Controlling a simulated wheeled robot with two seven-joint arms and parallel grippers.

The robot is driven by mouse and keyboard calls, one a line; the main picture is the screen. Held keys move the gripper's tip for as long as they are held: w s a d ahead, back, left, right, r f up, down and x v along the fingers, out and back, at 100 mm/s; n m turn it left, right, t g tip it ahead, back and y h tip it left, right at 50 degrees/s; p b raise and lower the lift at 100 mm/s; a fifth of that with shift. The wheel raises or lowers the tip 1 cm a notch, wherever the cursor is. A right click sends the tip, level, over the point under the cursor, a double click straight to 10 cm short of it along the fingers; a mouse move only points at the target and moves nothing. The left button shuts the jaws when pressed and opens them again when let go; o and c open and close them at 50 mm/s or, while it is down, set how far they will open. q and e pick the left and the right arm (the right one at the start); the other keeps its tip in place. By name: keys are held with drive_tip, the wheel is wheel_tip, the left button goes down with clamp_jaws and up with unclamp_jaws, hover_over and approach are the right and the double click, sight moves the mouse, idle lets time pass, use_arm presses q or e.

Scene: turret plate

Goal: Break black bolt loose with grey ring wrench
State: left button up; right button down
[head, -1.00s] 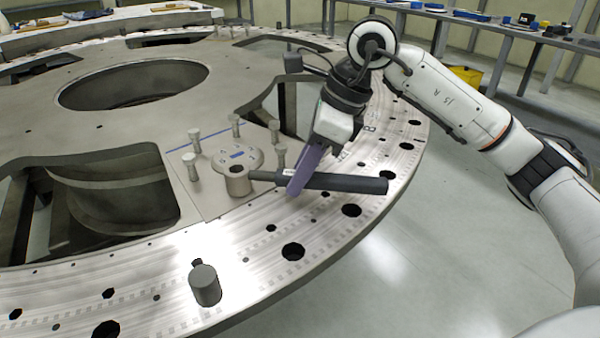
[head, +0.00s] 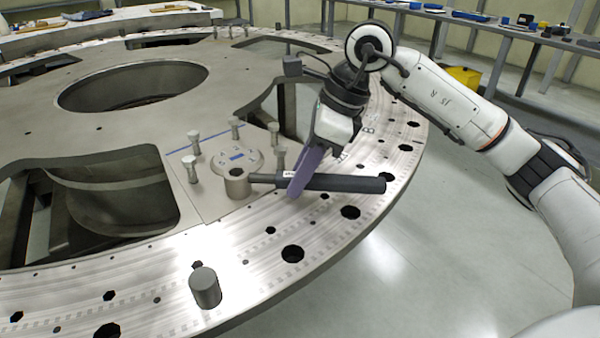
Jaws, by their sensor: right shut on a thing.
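The grey ring wrench (head: 345,184) lies level over the turret plate (head: 165,255), its dark handle pointing right. Its ring end (head: 238,186) is at the near edge of a round flange (head: 240,158). The ring's top shows a dark opening. I cannot make out the black bolt; it may be hidden inside or under the ring, and I cannot tell whether the ring is seated around it. My right gripper (head: 299,184), with purple fingers, comes down from above and is shut on the handle near the ring end. My left gripper is not in view.
Several upright light-grey bolts (head: 194,142) stand around the flange. A short grey cylinder (head: 205,288) stands on the plate's near rim. The plate has large cutouts and many holes. A bench (head: 480,20) with parts is at the back right.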

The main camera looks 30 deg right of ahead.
drive_tip(key=shift+r, duration=0.1)
drive_tip(key=shift+r+p, duration=1.25)
drive_tip(key=shift+r, duration=0.25)
